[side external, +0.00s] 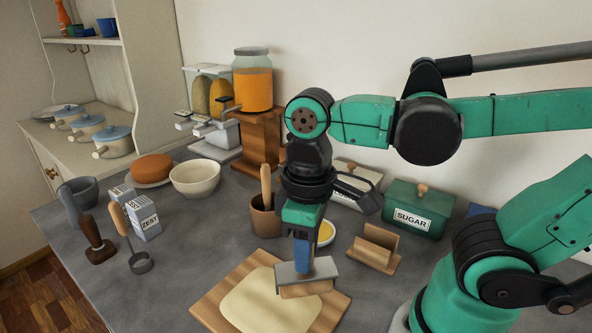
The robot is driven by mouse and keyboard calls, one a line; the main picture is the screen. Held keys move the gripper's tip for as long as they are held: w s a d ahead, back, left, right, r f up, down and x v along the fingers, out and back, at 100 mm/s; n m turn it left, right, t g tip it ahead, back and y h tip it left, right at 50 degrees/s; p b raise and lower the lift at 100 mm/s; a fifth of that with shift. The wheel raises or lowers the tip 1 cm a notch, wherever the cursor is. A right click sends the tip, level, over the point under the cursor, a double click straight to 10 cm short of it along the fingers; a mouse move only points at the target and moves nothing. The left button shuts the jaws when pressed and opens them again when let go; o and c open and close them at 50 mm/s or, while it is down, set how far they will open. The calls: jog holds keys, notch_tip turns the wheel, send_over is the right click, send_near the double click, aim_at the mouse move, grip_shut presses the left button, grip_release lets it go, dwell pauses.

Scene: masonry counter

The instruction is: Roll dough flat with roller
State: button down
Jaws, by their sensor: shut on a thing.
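My gripper (302,238) points down over the wooden board (212,299) at the front of the counter. It is shut on the upright blue handle of the roller (305,289), which has a grey metal bracket and a wooden cylinder. The pale dough (262,309) lies on the board as a wide, flat, rounded sheet. The roller is at the dough's upper right part and hides some of it. I cannot tell whether the cylinder presses on the dough or is just above it.
Behind stand a wooden crock (264,217), a yellow-filled dish (326,232), a wooden holder (375,249) and a green sugar box (416,207). Left are a cream bowl (195,178), zest boxes (144,217) and hand tools (140,262).

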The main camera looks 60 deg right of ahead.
jog(key=shift+r, duration=1.15)
